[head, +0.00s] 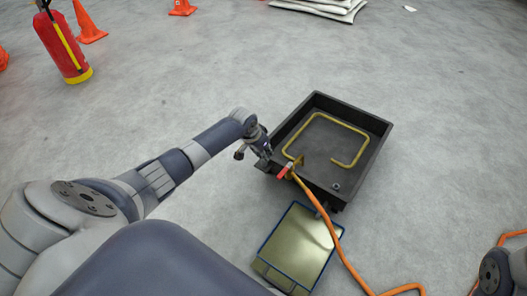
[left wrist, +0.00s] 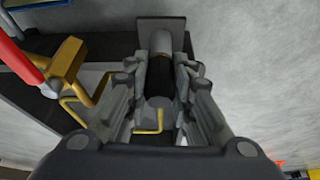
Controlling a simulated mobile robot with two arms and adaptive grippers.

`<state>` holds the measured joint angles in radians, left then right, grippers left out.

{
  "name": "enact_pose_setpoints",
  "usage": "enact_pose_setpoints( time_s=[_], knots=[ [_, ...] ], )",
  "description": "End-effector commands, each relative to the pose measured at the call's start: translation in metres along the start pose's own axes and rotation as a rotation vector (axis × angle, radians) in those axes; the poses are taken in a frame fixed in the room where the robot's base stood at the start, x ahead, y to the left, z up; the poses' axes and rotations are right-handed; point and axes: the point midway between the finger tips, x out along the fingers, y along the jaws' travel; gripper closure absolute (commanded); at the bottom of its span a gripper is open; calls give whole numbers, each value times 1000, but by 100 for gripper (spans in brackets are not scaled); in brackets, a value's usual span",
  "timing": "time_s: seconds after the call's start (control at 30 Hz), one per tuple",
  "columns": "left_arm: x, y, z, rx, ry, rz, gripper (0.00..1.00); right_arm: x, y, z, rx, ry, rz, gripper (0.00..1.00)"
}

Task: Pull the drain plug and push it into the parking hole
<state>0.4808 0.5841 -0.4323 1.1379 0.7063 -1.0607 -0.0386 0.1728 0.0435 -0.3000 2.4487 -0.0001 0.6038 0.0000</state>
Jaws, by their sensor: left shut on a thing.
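My left gripper (head: 266,162) is at the outer left side of the black pan (head: 358,115), near its front left corner. In the left wrist view the fingers (left wrist: 166,70) are shut on the drain plug (left wrist: 161,84), a dark cylinder with a light grey end. The grey end points at a dark square plate (left wrist: 148,22). It appears to meet this plate, but I cannot tell how far in it is or see a parking hole. In the head view the plug is hidden by the gripper. My right gripper is not in view.
A yellow pipe (head: 352,125) loops inside the pan. A red-handled valve (head: 283,171) and an orange hose (head: 325,222) are just right of my gripper. A blue-rimmed tray (head: 266,246) lies in front. A fire extinguisher (head: 61,45) and cones (head: 86,25) stand far left.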

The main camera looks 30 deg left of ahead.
Motion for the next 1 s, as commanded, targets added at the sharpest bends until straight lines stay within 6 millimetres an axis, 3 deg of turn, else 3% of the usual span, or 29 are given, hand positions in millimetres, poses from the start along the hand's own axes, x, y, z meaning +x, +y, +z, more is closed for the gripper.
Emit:
enact_pose_setpoints(
  time_s=[0.17,0.2,0.27,0.67,0.83,1.0],
  knots=[
    [0,0,0,0,1,0,100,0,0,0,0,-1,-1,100],
    [0,0,0,0,1,0,69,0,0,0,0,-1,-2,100],
    [0,0,0,0,1,0,55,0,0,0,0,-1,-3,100],
    [-2,0,0,0,-1,0,55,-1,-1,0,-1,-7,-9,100],
    [-16,-1,0,0,1,-1,55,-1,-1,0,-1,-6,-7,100],
    [-44,-1,0,3,2,-2,55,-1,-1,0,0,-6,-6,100]
  ],
)
